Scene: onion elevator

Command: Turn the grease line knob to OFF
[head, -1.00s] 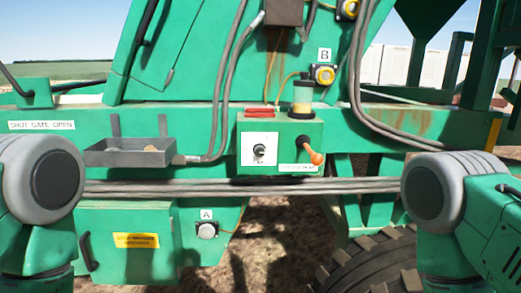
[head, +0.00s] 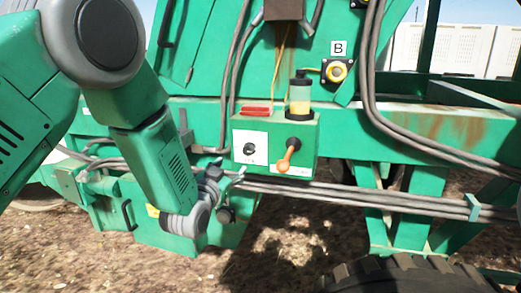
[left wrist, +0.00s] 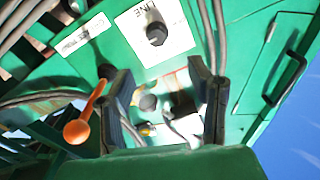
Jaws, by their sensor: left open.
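The black knob (head: 249,149) sits on a white label on the front of a green box (head: 304,135). In the left wrist view the knob (left wrist: 156,34) is near the top, on a white label reading "LINE"; I cannot read its setting. An orange-handled lever (head: 287,155) is just right of the knob in the head view. My left gripper (head: 232,180) is below and slightly left of the knob, apart from it. In the left wrist view its two dark fingers (left wrist: 160,75) are spread and empty, with the knob beyond their tips. My right gripper is out of view.
Grey hoses (head: 350,200) run across below the box. A yellow-filled reservoir (head: 299,100) and red item (head: 257,110) are on top of the box. A tyre (head: 410,276) is at the lower right.

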